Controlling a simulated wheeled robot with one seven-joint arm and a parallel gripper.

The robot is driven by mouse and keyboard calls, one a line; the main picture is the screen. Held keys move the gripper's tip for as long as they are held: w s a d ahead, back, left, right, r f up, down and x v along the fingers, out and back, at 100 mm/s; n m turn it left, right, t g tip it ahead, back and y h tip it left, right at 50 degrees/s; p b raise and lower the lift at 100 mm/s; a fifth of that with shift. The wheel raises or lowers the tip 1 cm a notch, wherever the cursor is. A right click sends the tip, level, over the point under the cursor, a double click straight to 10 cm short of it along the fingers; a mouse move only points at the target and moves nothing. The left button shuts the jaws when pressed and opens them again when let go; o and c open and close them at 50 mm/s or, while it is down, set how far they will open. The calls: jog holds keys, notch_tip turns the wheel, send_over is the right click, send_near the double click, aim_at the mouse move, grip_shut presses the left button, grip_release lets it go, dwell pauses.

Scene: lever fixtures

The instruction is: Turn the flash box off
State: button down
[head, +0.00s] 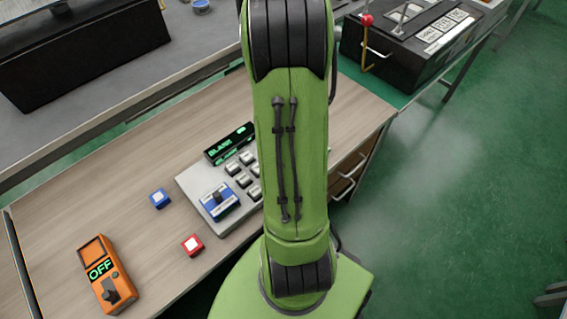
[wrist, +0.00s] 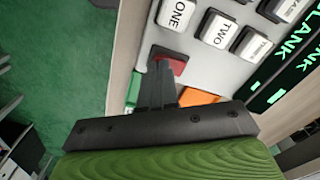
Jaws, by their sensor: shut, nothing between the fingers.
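No label in view reads "flash box". A grey console (head: 187,183) on the wooden desk has a dark display (head: 230,143) with green text BLANK, several pale keys and a blue switch unit (head: 218,201). An orange box (head: 101,274) at front left shows OFF in green and has a dark knob. My gripper (wrist: 165,68) is shut and empty in the wrist view. Its tips overlap a red part (wrist: 169,61) beside the keys ONE (wrist: 178,13) and TWO (wrist: 216,28); contact is unclear. In the head view my arm hides the gripper and the console's right side.
A blue button block (head: 160,198) and a red button block (head: 193,244) stand on the desk (head: 95,208). In the wrist view, a green part (wrist: 133,90) and an orange part (wrist: 199,97) show beside the fingers. A black box (head: 400,55) stands at back right. Green floor is open at right.

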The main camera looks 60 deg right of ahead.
jog(key=shift+f+b, duration=0.35)
jog(key=shift+f, duration=0.1)
jog(key=shift+r, duration=0.1)
notch_tip(320, 180, up, 7)
jog(key=p, duration=0.6)
dwell(0.4)
